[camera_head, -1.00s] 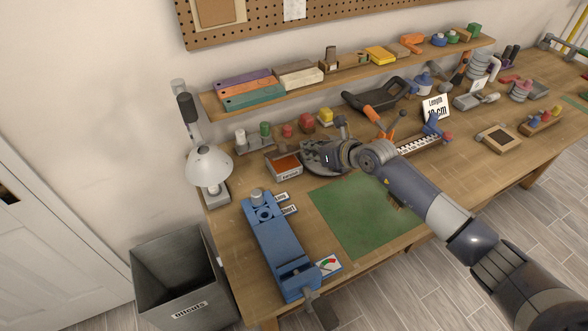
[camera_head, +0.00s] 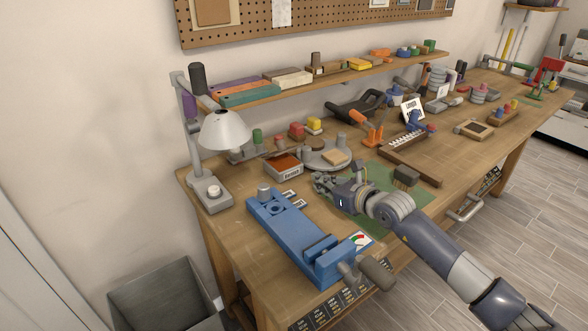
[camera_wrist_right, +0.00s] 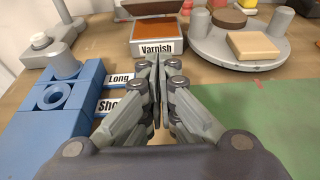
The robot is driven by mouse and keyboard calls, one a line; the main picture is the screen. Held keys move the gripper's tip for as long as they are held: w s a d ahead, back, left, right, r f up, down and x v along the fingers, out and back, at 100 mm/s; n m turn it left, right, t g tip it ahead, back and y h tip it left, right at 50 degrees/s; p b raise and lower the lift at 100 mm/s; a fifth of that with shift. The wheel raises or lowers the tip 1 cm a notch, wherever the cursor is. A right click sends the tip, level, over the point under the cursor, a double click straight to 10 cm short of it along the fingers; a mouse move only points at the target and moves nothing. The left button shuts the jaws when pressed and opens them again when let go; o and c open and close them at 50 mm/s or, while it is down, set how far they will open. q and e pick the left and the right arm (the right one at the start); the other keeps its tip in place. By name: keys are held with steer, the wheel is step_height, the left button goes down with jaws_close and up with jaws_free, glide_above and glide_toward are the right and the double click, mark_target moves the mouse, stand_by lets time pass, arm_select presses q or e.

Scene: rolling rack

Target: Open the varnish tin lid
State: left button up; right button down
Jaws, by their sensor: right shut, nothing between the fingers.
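The varnish tin (camera_head: 284,168) is a low grey box on the bench, left of the round grey turntable (camera_head: 312,163). In the right wrist view its "Varnish" label (camera_wrist_right: 157,48) faces me, and an orange-brown surface shows inside the grey rim. A dark brown piece (camera_wrist_right: 150,7) shows at its far edge; I cannot tell whether it is the lid. My right gripper (camera_head: 322,183) is shut and empty, in front of the tin and apart from it in the head view. Its fingertips (camera_wrist_right: 157,62) overlap the label's lower part in the wrist view. My left gripper is not in view.
A blue vise-like fixture (camera_head: 290,235) stands front left, with "Long" and "Short" labels (camera_wrist_right: 118,78) beside it. A lamp (camera_head: 222,133) stands at the left. A green mat (camera_head: 378,210) lies under my right arm. A tan block (camera_wrist_right: 256,46) sits on the turntable.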

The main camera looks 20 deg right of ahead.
mark_target(279, 146)
steer(key=x, duration=0.2)
steer(key=shift+w, duration=0.4)
steer(key=x, duration=0.6)
steer(key=shift+a+f, duration=0.1)
steer(key=shift+a, duration=0.1)
steer(key=shift+w+a+r+p, duration=0.2)
steer(key=shift+w+r+p, duration=0.5)
steer(key=shift+r, duration=0.4)
steer(key=shift+w+a+r, duration=0.2)
steer(key=shift+w+r, duration=0.1)
steer(key=shift+r, duration=0.25)
arm_select(q)
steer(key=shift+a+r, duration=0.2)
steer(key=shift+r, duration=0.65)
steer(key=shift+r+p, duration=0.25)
steer(key=shift+p, duration=0.1)
arm_select(e)
steer(key=shift+w+r, duration=0.1)
steer(key=shift+r, duration=0.2)
